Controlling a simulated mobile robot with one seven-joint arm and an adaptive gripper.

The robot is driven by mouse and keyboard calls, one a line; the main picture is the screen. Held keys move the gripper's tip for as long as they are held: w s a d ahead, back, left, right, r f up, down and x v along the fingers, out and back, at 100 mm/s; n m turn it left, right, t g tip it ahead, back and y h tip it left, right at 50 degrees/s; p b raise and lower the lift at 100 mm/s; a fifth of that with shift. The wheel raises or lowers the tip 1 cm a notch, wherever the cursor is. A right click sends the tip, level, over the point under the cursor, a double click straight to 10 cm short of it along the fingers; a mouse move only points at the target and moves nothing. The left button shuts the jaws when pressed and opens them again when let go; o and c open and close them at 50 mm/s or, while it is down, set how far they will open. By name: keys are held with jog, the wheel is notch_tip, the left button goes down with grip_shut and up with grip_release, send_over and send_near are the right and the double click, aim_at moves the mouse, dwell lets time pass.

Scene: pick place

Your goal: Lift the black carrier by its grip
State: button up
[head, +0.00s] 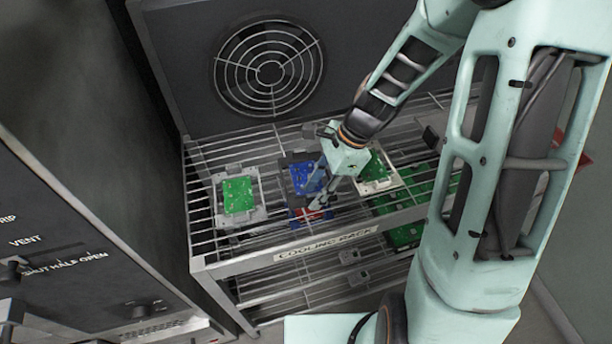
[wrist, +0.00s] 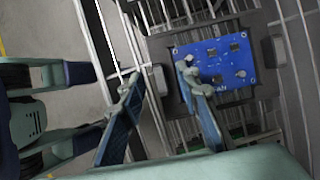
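The black carrier (head: 287,162) lies on the top of the wire rack and bears a blue circuit board (head: 303,177). The carrier (wrist: 177,52) and the blue board (wrist: 215,64) also show in the wrist view. A grey tab (wrist: 158,79), apparently its grip, sticks out at the carrier's near side. My gripper (head: 318,203) is over the carrier's front end. In the wrist view my gripper (wrist: 157,78) is open, with the tab appearing between its fingertips. I cannot tell whether a finger touches it. One finger covers part of the board.
The cooling rack (head: 225,262) has a light carrier with a green board (head: 239,194) on the left and a white carrier with a green board (head: 376,172) on the right. Another green board is on a lower level. A fan grille (head: 268,70) stands behind.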

grip_shut()
jog(key=shift+r, duration=0.15)
dwell(0.4)
